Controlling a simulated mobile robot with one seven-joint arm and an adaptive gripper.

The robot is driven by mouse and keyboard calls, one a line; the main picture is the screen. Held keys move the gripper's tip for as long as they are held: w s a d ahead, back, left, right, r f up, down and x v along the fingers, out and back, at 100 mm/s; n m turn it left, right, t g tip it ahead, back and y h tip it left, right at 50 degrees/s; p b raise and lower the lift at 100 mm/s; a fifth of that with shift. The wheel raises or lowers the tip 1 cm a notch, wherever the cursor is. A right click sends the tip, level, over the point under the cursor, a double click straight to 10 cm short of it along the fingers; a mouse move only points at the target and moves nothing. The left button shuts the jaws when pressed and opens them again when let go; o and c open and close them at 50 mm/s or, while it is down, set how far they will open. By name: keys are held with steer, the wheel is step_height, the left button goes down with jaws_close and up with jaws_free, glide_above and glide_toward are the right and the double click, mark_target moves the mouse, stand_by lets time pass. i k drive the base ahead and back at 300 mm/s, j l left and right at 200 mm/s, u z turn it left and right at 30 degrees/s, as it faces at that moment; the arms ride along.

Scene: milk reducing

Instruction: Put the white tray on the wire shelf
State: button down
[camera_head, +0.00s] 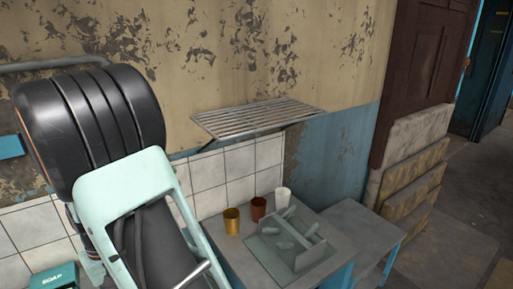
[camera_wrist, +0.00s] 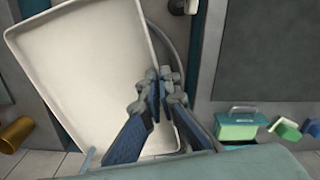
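The white tray (camera_wrist: 80,80) fills the left of the wrist view, tilted, with its flat inside facing the camera. My gripper (camera_wrist: 162,82) has its fingers close together on either side of the tray's right rim and appears shut on it. The wire shelf (camera_head: 260,117) is a slatted metal rack fixed to the wall in the middle of the head view; its top is bare. The tray and my gripper's fingers are not visible in the head view, where my arm takes up the left side.
Below the shelf, a gold cup (camera_head: 232,221), a brown cup (camera_head: 258,208) and a white cup (camera_head: 282,198) stand beside a clear rack (camera_head: 296,262) on a counter. The wrist view shows a green case (camera_wrist: 238,128).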

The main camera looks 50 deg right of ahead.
mark_target(271, 118)
steer(key=k+l, duration=0.2)
steer(key=l, duration=0.25)
steer(key=k+l+u, duration=0.15)
steer(key=l, duration=0.25)
steer(key=k+l, duration=0.2)
steer(key=l, duration=0.25)
steer(key=k+l+u, duration=0.1)
steer(key=l, duration=0.3)
steer(key=k+l, duration=0.3)
steer(key=i+l, duration=0.1)
steer(key=i, duration=0.4)
steer(key=j+u, duration=0.05)
